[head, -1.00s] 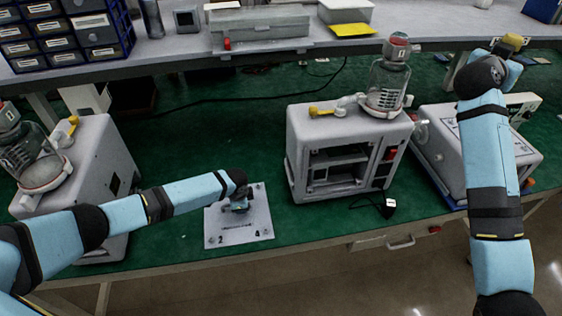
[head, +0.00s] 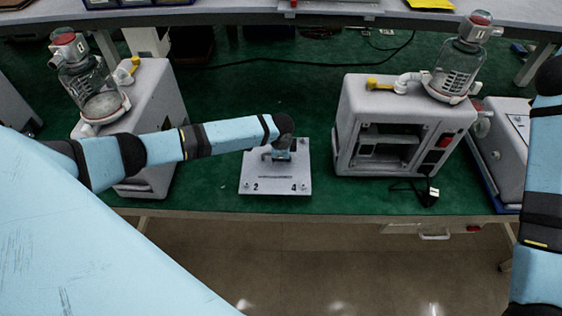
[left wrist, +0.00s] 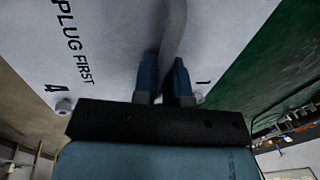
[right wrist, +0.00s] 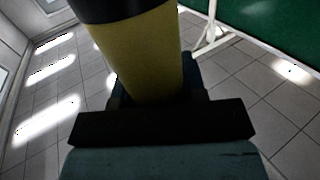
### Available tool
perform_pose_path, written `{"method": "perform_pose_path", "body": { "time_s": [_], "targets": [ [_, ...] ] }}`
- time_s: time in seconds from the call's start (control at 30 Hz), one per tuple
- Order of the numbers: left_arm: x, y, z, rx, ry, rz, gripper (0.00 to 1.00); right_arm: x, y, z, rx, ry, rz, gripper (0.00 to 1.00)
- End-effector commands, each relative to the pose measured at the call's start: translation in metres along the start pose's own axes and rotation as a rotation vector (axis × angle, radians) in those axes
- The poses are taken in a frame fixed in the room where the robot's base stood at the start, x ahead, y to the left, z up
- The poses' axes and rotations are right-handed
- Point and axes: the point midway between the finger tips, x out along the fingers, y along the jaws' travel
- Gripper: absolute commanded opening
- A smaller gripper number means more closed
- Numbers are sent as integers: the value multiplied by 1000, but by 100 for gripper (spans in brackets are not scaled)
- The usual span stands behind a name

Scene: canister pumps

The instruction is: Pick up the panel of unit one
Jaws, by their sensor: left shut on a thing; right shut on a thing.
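The light grey panel (head: 274,183), with corner screws and printed numbers 2 and 4, shows in the head view in front of the green mat, between two pump units. My left gripper (head: 280,151) is over its upper middle. In the left wrist view the panel (left wrist: 105,75) reads "PLUG FIRST", and my left gripper (left wrist: 166,62) is shut on its grey handle (left wrist: 175,25). I cannot tell whether the panel touches the mat. The unit with an open front (head: 355,105) stands right of it. My right gripper (right wrist: 150,75) is shut on a yellow, black-ended tool handle (right wrist: 140,50).
Another pump unit (head: 160,95) with a glass jar stands at left, partly behind my left arm. A third unit (head: 503,140) lies at right. A black plug and cable (head: 431,195) lie by the open unit.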

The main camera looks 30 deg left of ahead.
Motion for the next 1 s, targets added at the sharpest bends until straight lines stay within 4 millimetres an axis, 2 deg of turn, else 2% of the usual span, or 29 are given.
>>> {"method": "perform_pose_path", "body": {
  "time_s": [0.03, 0.1, 0.3, 0.5, 0.7, 1.0],
  "targets": [
    [-16, -5, 0, 0, 4, -4, 0, 0, 0, 0, 1, 2, 0, 0],
    [-37, -9, 0, 0, 3, -4, 0, 0, 0, 2, 1, 2, 0, 0],
    [-89, -19, 0, 1, 2, -4, 0, 0, 0, 6, 1, 2, 0, 0],
    [-123, -25, 0, -1, 1, -2, 0, 0, 0, 8, 1, 2, 0, 0],
    [-138, -28, 0, -1, 0, 0, 0, 0, 0, 9, 1, 2, 0, 0],
    [-139, -28, 0, -1, 0, 0, 0, 0, 0, 9, 1, 2, 0, 0]
  ]
}}
